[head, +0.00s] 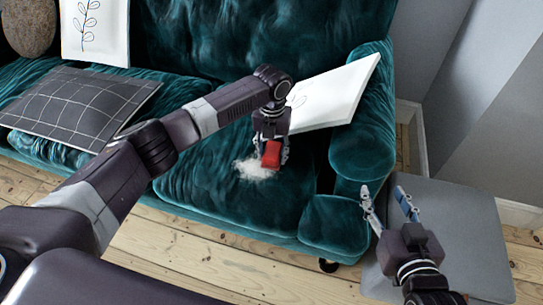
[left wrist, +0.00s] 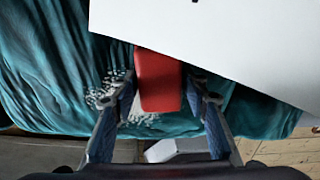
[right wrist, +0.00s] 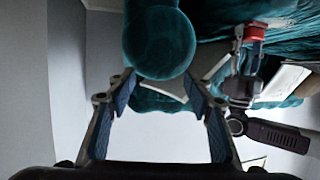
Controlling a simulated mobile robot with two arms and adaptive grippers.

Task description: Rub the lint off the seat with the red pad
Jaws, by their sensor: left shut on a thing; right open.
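The red pad (head: 271,154) is held in my left gripper (head: 270,150), which is shut on it, low over the teal seat (head: 220,200). The pad also shows between the fingers in the left wrist view (left wrist: 158,80). White lint (head: 255,169) lies in a fuzzy patch on the seat, just left of and partly under the pad. I cannot tell whether the pad touches the seat. My right gripper (head: 390,205) is open and empty, beside the sofa's right armrest (head: 362,145).
A white cushion (head: 335,95) with a line drawing leans near the armrest, close to my left gripper. A dark checked cushion (head: 75,108) lies on the left of the seat. A grey surface (head: 450,235) is under my right gripper. Bare floorboards lie in front.

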